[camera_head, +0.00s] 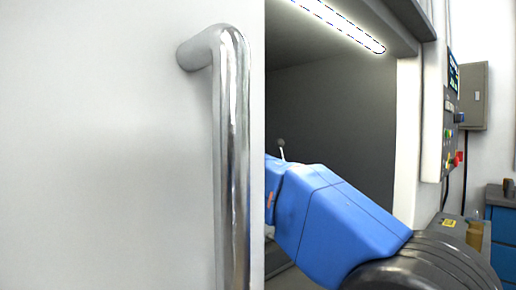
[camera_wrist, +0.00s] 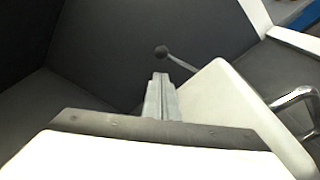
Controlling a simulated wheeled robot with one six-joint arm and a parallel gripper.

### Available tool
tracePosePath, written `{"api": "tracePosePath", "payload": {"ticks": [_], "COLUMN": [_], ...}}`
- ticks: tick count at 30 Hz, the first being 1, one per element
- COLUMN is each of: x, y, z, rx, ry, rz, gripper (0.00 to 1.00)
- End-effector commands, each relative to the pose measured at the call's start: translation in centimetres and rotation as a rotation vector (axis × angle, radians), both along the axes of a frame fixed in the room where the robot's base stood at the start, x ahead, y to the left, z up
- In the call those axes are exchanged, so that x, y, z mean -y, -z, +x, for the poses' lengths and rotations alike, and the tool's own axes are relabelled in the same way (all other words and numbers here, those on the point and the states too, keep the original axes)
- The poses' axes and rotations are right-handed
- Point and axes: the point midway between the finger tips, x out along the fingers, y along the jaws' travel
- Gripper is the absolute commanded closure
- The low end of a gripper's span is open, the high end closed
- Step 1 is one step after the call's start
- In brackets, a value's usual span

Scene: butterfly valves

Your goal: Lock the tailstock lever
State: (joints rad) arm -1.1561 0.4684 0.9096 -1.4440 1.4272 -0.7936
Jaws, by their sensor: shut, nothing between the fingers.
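The lever shows in the wrist view as a thin light rod with a dark round ball knob (camera_wrist: 161,52) at its left end. The rod runs down to the right and goes out of sight behind a white panel edge. In the head view the small dark knob (camera_head: 281,142) sits on a short pale stem, just right of the door edge. My gripper (camera_wrist: 162,78) is shut and empty, with its fingertips together a little below the knob in the wrist picture. I cannot tell whether they touch it. The lever's base and the tailstock are hidden.
A white door (camera_head: 110,150) with a chrome handle (camera_head: 232,150) fills the left of the head view. The handle also shows at right in the wrist view (camera_wrist: 309,95). A control panel (camera_head: 450,120) is at right. The dark enclosure wall (camera_head: 345,120) lies behind the lever.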

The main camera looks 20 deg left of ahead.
Motion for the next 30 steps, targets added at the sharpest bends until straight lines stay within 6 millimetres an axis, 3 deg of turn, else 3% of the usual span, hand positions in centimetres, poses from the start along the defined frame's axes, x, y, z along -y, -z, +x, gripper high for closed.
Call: {"api": "tracePosePath", "payload": {"ticks": [9,15,30], "x": [1.4,1.8,2.0], "y": [0.5,0.7,0.8], "z": [5.1,7.2,7.8], "rx": [-0.001,-0.001,0.000], "ry": [0.002,0.001,0.000], "rz": [0.002,0.001,0.001], "gripper": [1.00,1.00,1.00]}}
